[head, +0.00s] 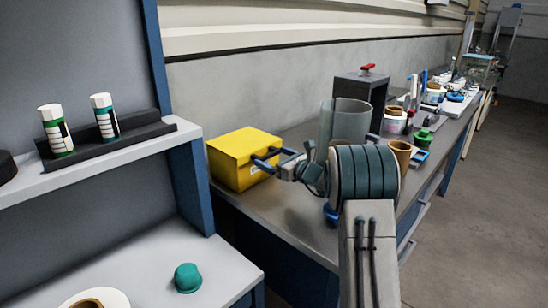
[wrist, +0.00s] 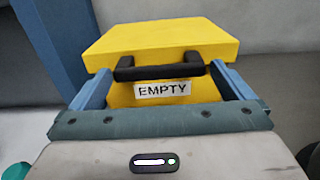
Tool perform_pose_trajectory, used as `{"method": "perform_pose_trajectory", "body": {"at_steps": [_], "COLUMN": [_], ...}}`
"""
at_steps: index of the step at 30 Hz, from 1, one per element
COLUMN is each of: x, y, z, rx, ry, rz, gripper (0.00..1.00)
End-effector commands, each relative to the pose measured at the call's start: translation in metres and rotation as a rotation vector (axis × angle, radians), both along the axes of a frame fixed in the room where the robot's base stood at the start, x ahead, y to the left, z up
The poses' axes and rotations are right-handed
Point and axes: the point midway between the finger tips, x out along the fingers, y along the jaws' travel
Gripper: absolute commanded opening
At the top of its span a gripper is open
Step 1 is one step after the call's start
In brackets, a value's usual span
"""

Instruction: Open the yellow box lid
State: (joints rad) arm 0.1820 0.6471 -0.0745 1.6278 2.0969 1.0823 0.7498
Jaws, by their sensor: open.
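The yellow box (head: 236,167) stands at the left end of the grey workbench with its lid closed. In the wrist view the lid (wrist: 162,36) fills the top of the picture. A dark handle (wrist: 160,68) is on the front, above a white label reading "EMPTY" (wrist: 163,89). My gripper (head: 266,161) is in front of the box. In the wrist view my gripper (wrist: 160,84) has its fingers spread wide, one on each side of the handle. Whether the fingers touch the handle or the box cannot be told.
A blue shelf upright (head: 190,178) stands just left of the box. A translucent cylinder (head: 345,125) and a dark cabinet with a red handle (head: 362,90) stand to the right on the bench (head: 290,215). A green cap (head: 187,277) lies on the lower left shelf.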

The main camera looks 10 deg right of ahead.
Motion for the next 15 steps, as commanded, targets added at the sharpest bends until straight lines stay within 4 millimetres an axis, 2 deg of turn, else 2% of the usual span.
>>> {"method": "perform_pose_trajectory", "body": {"at_steps": [11, 12, 15], "x": [0.0065, 0.0065, 0.0064], "y": [0.0048, 0.0048, 0.0046], "z": [-0.0005, -0.0005, -0.0004], "rx": [-0.001, -0.001, -0.001], "ry": [0.001, 0.001, 0.001], "rz": [0.000, 0.000, 0.000], "gripper": [1.00, 0.97, 0.69]}}
